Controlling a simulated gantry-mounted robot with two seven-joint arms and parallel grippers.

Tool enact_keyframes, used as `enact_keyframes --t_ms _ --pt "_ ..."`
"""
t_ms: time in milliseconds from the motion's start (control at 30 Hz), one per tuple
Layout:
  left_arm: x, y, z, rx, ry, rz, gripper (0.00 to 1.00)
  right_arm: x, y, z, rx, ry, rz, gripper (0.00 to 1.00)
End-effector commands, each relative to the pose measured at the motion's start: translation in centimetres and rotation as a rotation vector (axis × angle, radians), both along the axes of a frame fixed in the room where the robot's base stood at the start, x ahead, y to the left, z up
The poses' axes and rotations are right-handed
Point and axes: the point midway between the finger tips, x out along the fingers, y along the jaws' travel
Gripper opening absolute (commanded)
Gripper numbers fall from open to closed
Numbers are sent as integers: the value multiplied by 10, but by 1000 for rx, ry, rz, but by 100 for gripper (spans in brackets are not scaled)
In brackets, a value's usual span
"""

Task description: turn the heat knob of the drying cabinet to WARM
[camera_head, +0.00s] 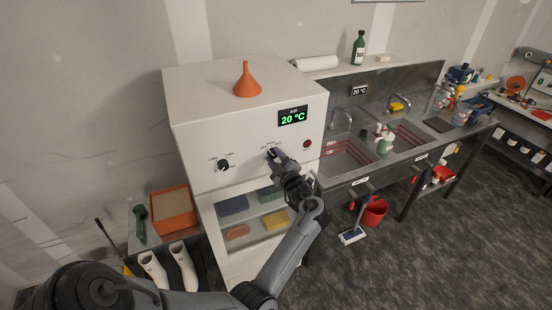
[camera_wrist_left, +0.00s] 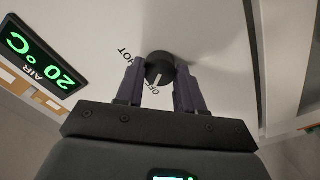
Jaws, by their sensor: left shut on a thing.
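The white drying cabinet (camera_head: 190,110) stands at the left of the sinks, its display (camera_head: 293,117) reading AIR 20 °C. My left gripper (camera_head: 275,155) is at the right-hand knob on its front and covers most of that knob. In the left wrist view the round black knob (camera_wrist_left: 160,67) sits between the two fingers of my left gripper (camera_wrist_left: 160,72), which are shut on it. Its white pointer line points toward the OFF label. The HOT label shows beside one finger; the WARM label is not readable. My right gripper is not in view.
A second black knob (camera_head: 223,165) is left of my gripper, and a red button (camera_head: 307,144) is to the right. An orange funnel (camera_head: 246,80) stands on the cabinet top. Below, a window (camera_head: 270,232) shows coloured items inside. Sinks (camera_head: 345,165) lie to the right.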

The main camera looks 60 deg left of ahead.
Motion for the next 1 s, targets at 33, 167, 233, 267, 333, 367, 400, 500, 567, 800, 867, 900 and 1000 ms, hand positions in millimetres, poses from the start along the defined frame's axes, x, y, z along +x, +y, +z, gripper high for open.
enact_keyframes --t_ms 33,167,233,267,333,367,400,500,567,800,867,900,1000 --pt "0 0 1 4 33 0 7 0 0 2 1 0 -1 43" --pt "0 0 2 16 136 1 7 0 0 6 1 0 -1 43" --pt "0 0 2 23 197 1 7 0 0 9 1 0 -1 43" --pt "0 0 2 25 223 0 7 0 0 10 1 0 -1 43" --pt "0 0 2 32 282 0 7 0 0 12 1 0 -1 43" --pt "0 0 2 35 309 0 7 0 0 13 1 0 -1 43" --pt "0 0 2 39 342 0 7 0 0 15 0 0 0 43" --pt "0 0 2 48 418 1 7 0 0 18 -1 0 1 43" --pt "0 0 2 53 461 1 7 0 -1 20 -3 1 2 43" --pt "0 0 2 69 590 0 7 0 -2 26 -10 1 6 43" --pt "0 0 1 71 610 0 7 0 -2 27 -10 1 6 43" --pt "0 0 1 72 622 0 7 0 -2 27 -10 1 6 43" --pt "0 0 1 75 642 1 7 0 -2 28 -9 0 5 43"
